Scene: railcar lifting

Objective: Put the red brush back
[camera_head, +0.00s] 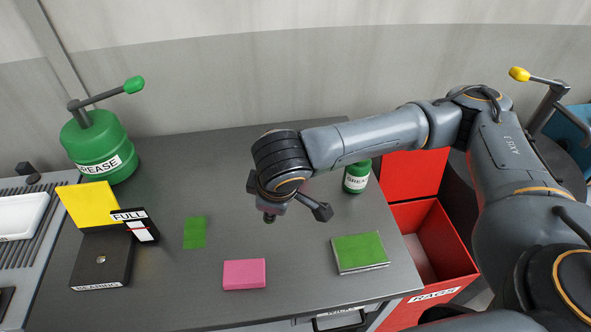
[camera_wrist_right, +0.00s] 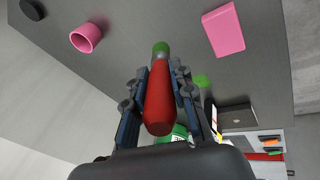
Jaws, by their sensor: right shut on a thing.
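The red brush (camera_wrist_right: 159,101) is between the fingers of my right gripper (camera_wrist_right: 160,76) in the right wrist view. Its red handle points toward the camera and its green tip points away over the dark table. The gripper is shut on it. In the head view my right gripper (camera_head: 270,212) is above the middle of the table, and the brush is hidden there. A pink round cup (camera_wrist_right: 86,38) stands on the table in the wrist view, apart from the brush. My left gripper is not in view.
A pink block (camera_head: 244,274), a green pad (camera_head: 195,232) and a green-topped block (camera_head: 360,252) lie on the table. A green grease can (camera_head: 98,150) and a bearing box (camera_head: 103,262) stand left. A small grease jar (camera_head: 356,180) and red rags bin (camera_head: 440,245) are right.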

